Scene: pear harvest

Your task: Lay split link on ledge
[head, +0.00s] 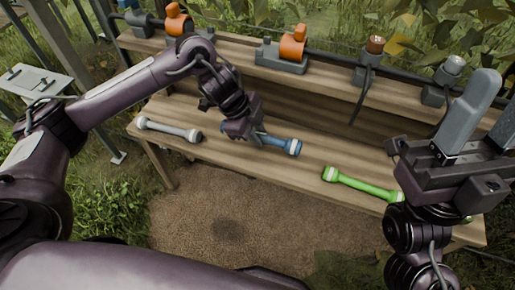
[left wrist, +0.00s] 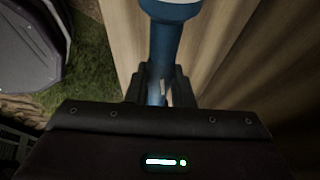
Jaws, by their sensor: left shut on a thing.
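A blue link (head: 280,144) with a pale band near its end lies along the lower bench board (head: 240,165), at mid-bench. My left gripper (head: 242,132) is shut on it, near its left part, which the fingers hide. The blue link (left wrist: 172,40) also runs up from between the fingers in the left wrist view. I cannot tell whether it touches the board. A grey link (head: 168,130) lies to the left and a green link (head: 362,184) to the right. No split shows clearly on any link. My right gripper (head: 488,100) is open and empty, fingers up, at the right.
A raised ledge (head: 225,55) runs along the back of the bench. It carries orange-topped fittings (head: 292,48) and lamp-like fittings (head: 370,55) with a dark cable. The board between the blue and green links is clear. A pale metal plate (head: 35,82) stands at the far left.

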